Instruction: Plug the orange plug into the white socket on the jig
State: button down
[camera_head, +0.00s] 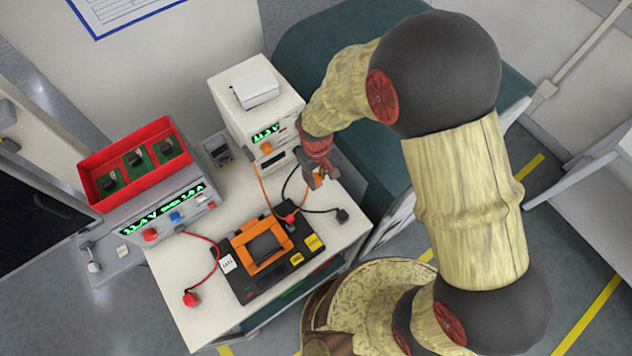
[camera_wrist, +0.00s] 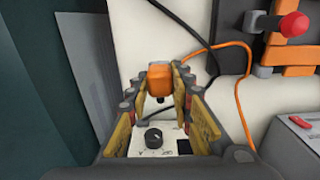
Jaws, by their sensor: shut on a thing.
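My gripper (camera_head: 318,180) is shut on the orange plug (camera_wrist: 160,77) and holds it up near the right side of the table. In the wrist view the plug sits between the two fingers (camera_wrist: 160,92), with a dark tip showing. An orange cable (camera_wrist: 238,85) runs from near the plug. The jig (camera_head: 252,288) is a black base with an orange frame (camera_head: 262,246); it lies left of and nearer than my gripper. A white marked patch (camera_head: 227,263) is on its left side; I cannot tell whether this is the socket. Part of the jig shows in the wrist view (camera_wrist: 292,56).
A white instrument (camera_head: 255,110) with a green display stands behind. A grey instrument (camera_head: 165,222) carries a red bin (camera_head: 138,165). A red plug (camera_head: 192,298) and a black plug (camera_head: 342,215) lie on the white table (camera_head: 180,325) with their cables. A small meter (camera_head: 217,150) stands near the back.

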aim_at(316, 177)
notch_tip(316, 177, up, 4)
jog(key=shift+r, duration=0.25)
jog(key=shift+r+p, duration=1.35)
jog(key=shift+r, duration=0.3)
jog(key=shift+a, duration=0.1)
jog(key=s+a, duration=2.4)
jog(key=s, duration=0.1)
jog(key=shift+a, duration=0.3)
dwell(0.5)
jog(key=shift+f, duration=0.1)
dwell(0.3)
jog(key=shift+f+b, duration=0.85)
jog(key=shift+f, duration=0.6)
jog(key=shift+f+b, duration=1.85)
jog(key=shift+f, duration=1.2)
